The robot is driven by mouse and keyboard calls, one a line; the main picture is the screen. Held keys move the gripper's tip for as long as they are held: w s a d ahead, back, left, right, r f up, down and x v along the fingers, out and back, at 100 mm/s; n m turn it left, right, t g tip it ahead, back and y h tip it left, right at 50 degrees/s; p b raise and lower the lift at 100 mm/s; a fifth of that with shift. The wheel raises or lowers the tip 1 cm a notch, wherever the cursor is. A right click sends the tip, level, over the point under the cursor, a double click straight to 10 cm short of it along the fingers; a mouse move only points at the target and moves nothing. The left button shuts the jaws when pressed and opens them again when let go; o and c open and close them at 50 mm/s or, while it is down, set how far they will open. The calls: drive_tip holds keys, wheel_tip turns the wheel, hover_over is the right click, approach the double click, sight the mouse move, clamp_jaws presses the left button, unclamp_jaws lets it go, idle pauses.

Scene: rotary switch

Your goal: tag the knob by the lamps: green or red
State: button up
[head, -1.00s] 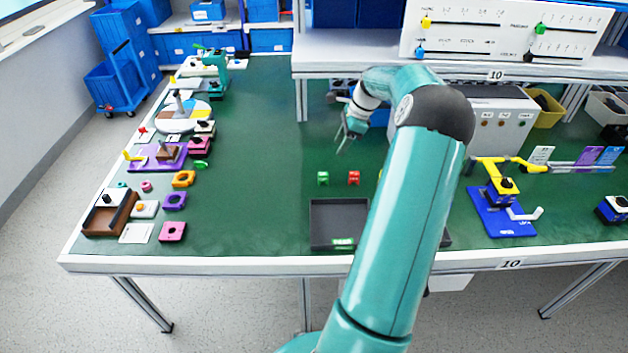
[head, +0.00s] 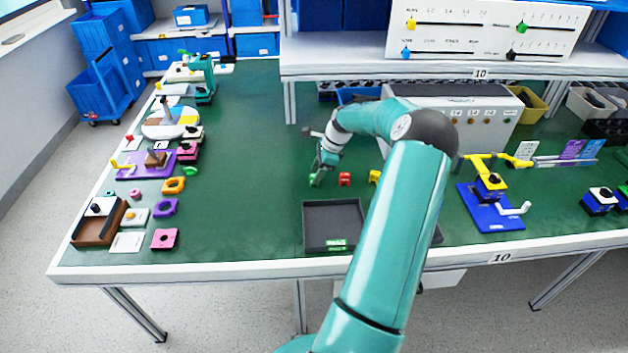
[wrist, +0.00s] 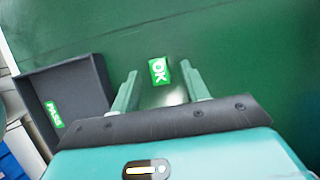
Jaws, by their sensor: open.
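The green tag, marked OK (wrist: 159,71), lies on the green table top. In the wrist view it shows between the tips of my open gripper (wrist: 158,84); I cannot tell whether they touch it. In the head view my gripper (head: 318,172) is low over the green tag (head: 314,181), partly covering it. The red tag (head: 344,179) lies just to its right. Small lamps (head: 474,122) line the front of a grey box (head: 490,104) behind my arm. No knob is clear on that box; my arm hides part of it.
A yellow tag (head: 375,176) lies right of the red one, close to my arm. A dark tray (head: 306,228) with a green PASS label stands at the front edge; it also shows in the wrist view (wrist: 95,78). A blue crank fixture (head: 490,214) stands to the right.

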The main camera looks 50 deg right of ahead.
drive_tip(key=x, duration=0.2)
drive_tip(key=shift+a+f, duration=0.1)
drive_tip(key=shift+f, duration=0.15)
clamp_jaws()
drive_tip(key=shift+r, duration=0.1)
